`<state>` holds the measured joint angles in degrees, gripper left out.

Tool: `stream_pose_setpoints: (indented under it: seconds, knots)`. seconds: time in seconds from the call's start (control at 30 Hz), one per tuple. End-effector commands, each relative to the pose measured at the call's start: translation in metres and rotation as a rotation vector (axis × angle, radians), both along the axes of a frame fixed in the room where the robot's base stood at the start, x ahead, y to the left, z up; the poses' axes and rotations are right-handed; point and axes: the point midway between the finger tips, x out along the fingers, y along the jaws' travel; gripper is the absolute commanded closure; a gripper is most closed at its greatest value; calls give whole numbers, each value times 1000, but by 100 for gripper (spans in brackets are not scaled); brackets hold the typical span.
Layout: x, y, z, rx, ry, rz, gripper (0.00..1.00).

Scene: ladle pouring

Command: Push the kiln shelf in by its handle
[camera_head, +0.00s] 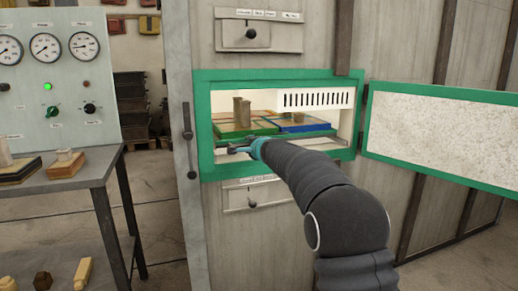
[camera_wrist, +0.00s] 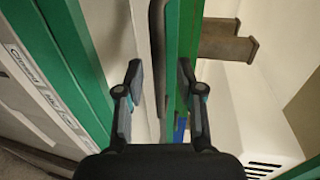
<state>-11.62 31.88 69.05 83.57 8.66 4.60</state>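The kiln shelf (camera_head: 318,134) sits in the green-framed kiln opening and carries green and blue plates and an upright brown block (camera_head: 242,112). In the wrist view its green edge (camera_wrist: 173,40) runs top to bottom. A dark handle bar (camera_head: 238,150) shows at the shelf's front, just left of my gripper (camera_head: 256,148). In the wrist view, my gripper (camera_wrist: 160,92) has its fingers spread, one on each side of a grey-brown bar (camera_wrist: 156,35) that looks like the handle. I cannot tell whether either finger touches it. My arm hides part of the shelf's front.
The kiln door (camera_head: 440,132) stands open to the right. The green opening frame (camera_head: 204,130) surrounds the shelf closely. A grey table (camera_head: 85,178) with small blocks stands left, under a gauge panel (camera_head: 60,75).

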Motion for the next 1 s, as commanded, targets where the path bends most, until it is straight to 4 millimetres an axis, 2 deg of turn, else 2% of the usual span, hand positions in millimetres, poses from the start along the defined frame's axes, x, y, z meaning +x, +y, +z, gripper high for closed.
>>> stream_pose_setpoints:
  seconds: [0.6,0.8,1.0]
  knots:
    - [-75,-31,18,0,-1,-5,63]
    - [-87,-35,20,0,0,-5,63]
    - [-89,-35,20,0,-1,-4,63]
